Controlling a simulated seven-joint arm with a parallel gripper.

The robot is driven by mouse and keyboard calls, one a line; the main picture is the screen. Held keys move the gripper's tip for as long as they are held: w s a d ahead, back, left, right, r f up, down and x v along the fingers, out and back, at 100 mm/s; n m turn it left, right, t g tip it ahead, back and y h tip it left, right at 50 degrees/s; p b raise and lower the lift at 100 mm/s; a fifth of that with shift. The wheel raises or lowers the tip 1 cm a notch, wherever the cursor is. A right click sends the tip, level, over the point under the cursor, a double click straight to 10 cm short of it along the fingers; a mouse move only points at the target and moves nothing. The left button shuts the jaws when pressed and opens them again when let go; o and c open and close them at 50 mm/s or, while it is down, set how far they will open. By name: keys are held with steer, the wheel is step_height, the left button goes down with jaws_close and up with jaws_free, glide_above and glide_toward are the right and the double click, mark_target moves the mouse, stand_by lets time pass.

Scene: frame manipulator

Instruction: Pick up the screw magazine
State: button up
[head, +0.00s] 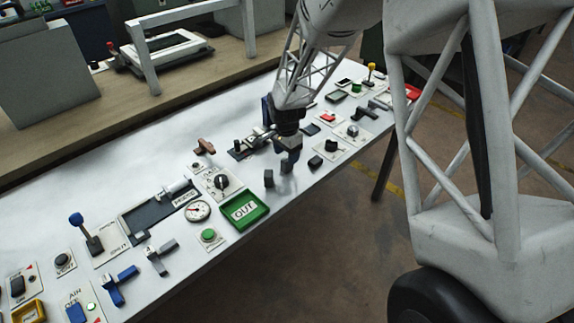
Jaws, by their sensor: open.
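My gripper (289,160) hangs from the arm over the white table (330,180), near its front edge, pointing down. Its fingers are open, small and dark, and I see nothing held in them. I cannot tell for sure which thing is the screw magazine. Whatever is directly behind the gripper is partly hidden.
A green tray marked OUT (263,213) and a dial gauge (198,211) lie left of the gripper. A dark slotted fixture (150,218) and a blue-knobbed lever (76,219) are further left. Several switches and a yellow-knobbed lever (371,69) crowd the right end.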

steer(key=shift+s+d+f, duration=0.1)
steer(key=shift+f, duration=2.5)
steer(key=c, duration=1)
steer(key=shift+r, duration=0.15)
steer(key=shift+r, duration=0.85)
steer(key=shift+s+r, duration=0.2)
steer(key=shift+r, duration=0.65)
steer(key=s+d, duration=0.1)
steer(key=s, duration=0.4)
steer(key=s+d+r, duration=0.1)
steer(key=s+d, duration=0.1)
steer(key=s, duration=0.3)
steer(key=s+d, duration=0.1)
steer(key=s, duration=0.4)
steer(key=shift+d+r, duration=0.15)
steer(key=shift+d, duration=0.15)
